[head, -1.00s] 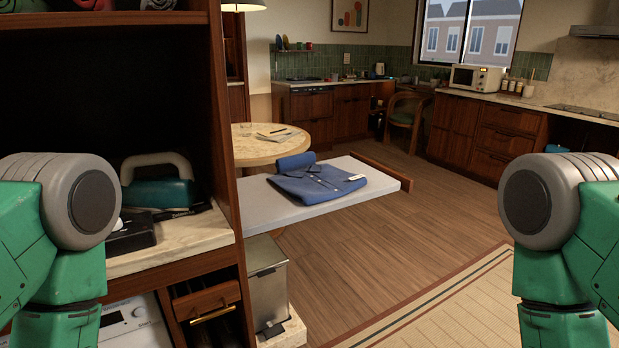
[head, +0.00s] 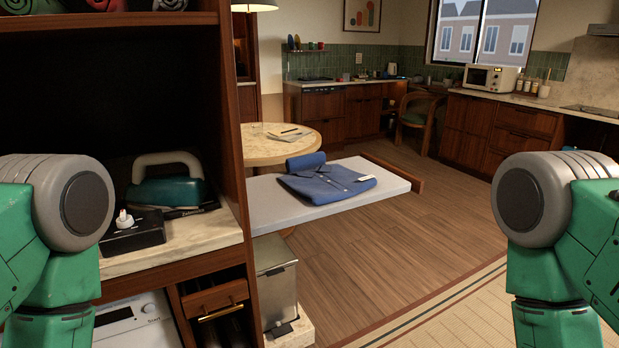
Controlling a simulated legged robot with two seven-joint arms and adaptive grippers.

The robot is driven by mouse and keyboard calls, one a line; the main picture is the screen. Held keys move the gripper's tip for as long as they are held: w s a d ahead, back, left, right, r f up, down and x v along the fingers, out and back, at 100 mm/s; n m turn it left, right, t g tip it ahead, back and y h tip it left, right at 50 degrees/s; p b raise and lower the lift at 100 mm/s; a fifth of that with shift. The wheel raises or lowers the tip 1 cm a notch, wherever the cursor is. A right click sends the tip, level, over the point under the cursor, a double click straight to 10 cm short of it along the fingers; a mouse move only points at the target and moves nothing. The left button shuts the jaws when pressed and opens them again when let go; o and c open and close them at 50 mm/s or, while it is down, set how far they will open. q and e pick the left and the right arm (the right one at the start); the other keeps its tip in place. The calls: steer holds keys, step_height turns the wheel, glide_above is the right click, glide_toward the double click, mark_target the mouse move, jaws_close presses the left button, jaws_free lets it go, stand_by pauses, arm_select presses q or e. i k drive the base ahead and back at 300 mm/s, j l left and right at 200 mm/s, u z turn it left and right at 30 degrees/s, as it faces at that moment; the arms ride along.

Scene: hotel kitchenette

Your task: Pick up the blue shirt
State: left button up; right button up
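The blue shirt (head: 329,184) lies folded on a pale grey board (head: 270,210) that extends out from behind the wooden cabinet. A rolled blue piece (head: 306,161) sits at the shirt's far edge, and a small white tag lies at its right corner. My green arms show at the left and right edges, well short of the shirt. Neither gripper is in the picture.
A wooden cabinet stands close at left, with a teal iron (head: 167,184) and a black box (head: 133,236) on its shelf. A metal bin (head: 276,283) stands below the board. A round table (head: 256,152) is behind. Wooden floor at right is clear.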

mark_target(317, 183)
steer(key=i+l+u, duration=0.2)
steer(key=l+u, duration=0.2)
steer(key=i+l+u, duration=0.15)
steer(key=l+u, duration=0.3)
steer(key=j, duration=0.1)
